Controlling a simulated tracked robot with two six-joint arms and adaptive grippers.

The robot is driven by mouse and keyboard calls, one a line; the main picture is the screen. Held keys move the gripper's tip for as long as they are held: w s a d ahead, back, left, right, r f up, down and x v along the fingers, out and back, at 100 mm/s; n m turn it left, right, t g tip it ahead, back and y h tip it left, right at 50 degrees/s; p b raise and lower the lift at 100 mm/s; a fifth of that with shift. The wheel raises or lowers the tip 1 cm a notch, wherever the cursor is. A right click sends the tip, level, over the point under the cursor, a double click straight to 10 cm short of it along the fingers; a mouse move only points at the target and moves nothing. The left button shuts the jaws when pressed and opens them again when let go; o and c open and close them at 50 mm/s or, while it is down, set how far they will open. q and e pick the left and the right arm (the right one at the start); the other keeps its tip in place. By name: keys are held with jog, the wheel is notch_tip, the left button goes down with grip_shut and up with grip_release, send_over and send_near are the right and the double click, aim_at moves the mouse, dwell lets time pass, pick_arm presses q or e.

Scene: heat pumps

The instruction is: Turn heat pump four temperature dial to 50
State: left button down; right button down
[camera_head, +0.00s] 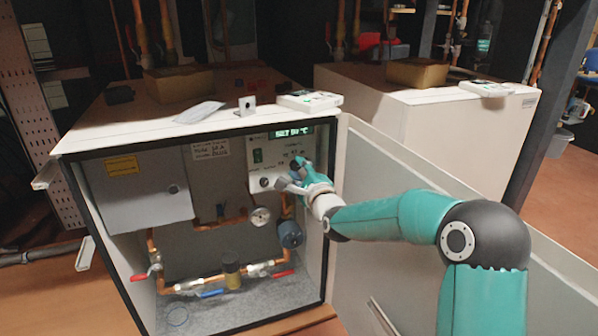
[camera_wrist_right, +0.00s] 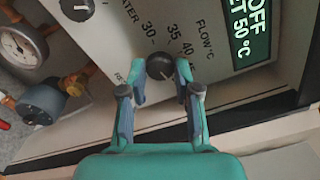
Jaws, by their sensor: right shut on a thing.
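The heat pump is an open white cabinet (camera_head: 120,130) with a control panel (camera_head: 258,165) at its upper right. The black temperature dial (camera_wrist_right: 160,67) shows in the right wrist view, beside printed numbers 30, 35 and 40 and the label FLOW °C. A green display (camera_wrist_right: 244,28) reads OFF and SET 50 °C; in the head view the display (camera_head: 294,133) is small. My right gripper (camera_wrist_right: 160,90) has its fingertips on both sides of the dial and is shut on it; in the head view the gripper (camera_head: 300,174) covers the dial. My left gripper is not in view.
The open cabinet door (camera_head: 400,210) stands below and beside my right arm. Pipes, a gauge (camera_head: 260,216) and valves with red and blue handles fill the cabinet's lower part. Another black knob (camera_wrist_right: 77,8) is near the dial. A second white cabinet (camera_head: 440,125) stands behind.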

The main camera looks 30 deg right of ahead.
jog(key=shift+d+f, duration=0.1)
jog(key=shift+f, duration=0.15)
jog(key=c, duration=0.8)
grip_release()
jog(key=shift+r, duration=0.1)
jog(key=v, duration=1.2)
